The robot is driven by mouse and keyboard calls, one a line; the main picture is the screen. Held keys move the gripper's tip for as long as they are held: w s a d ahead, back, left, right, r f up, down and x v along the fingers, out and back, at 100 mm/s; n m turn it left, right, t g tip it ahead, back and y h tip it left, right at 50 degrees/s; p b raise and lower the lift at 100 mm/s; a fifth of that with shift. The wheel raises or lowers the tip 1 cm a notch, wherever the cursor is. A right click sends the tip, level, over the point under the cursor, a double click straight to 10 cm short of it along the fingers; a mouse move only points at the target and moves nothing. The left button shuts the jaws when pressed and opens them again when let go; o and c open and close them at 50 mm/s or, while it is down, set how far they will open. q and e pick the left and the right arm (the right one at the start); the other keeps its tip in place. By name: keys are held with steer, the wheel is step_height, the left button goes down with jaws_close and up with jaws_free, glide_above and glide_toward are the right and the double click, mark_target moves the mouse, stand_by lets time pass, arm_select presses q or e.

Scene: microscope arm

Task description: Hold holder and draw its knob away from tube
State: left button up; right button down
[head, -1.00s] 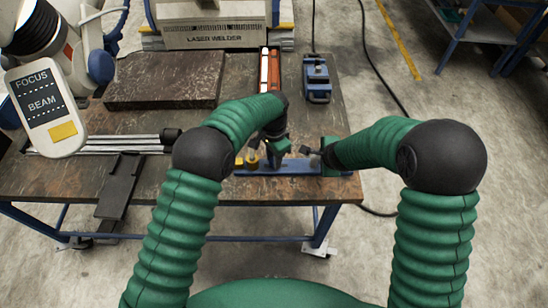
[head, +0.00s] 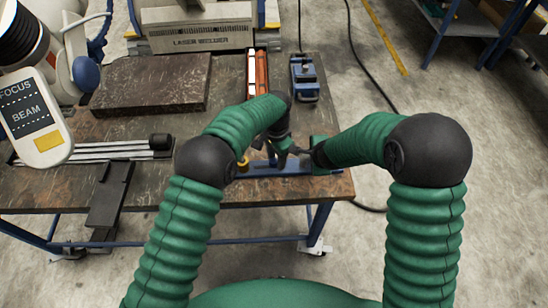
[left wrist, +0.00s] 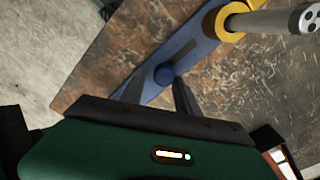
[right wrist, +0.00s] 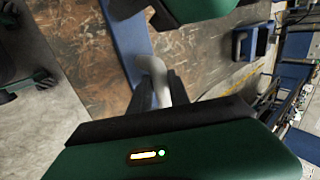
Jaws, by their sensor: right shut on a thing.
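The holder is a long blue bar (head: 290,168) lying near the front edge of the workbench. In the left wrist view the bar (left wrist: 195,50) has a slot and a yellow ring (left wrist: 232,20) around a grey tube (left wrist: 275,22). A round blue peg (left wrist: 165,74) shows between the fingertips of my left gripper (left wrist: 160,85), which is open with gaps beside the peg. My right gripper (right wrist: 160,92) is shut on a pale grey bent piece (right wrist: 153,70), probably the knob, beside the blue bar (right wrist: 128,40). In the head view my arms hide much of this.
The workbench (head: 60,190) holds a dark slab (head: 150,82), grey rods (head: 110,152), a blue device (head: 304,78) and an orange-and-white strip (head: 258,72). A laser welder (head: 200,38) stands behind. A control panel (head: 35,115) overhangs the left side.

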mark_target(276, 160)
arm_select(q)
steer(key=shift+o, duration=0.8)
steer(key=shift+a, duration=0.15)
arm_select(e)
steer(key=shift+w+r, duration=0.1)
steer(key=shift+r, duration=0.05)
steer(key=shift+d, duration=0.1)
arm_select(q)
step_height(276, 160, up, 12)
steer(key=shift+w, duration=0.15)
arm_select(e)
steer(key=c, duration=1.1)
jaws_free()
steer(key=shift+c, duration=0.2)
arm_select(q)
steer(key=shift+f, duration=0.1)
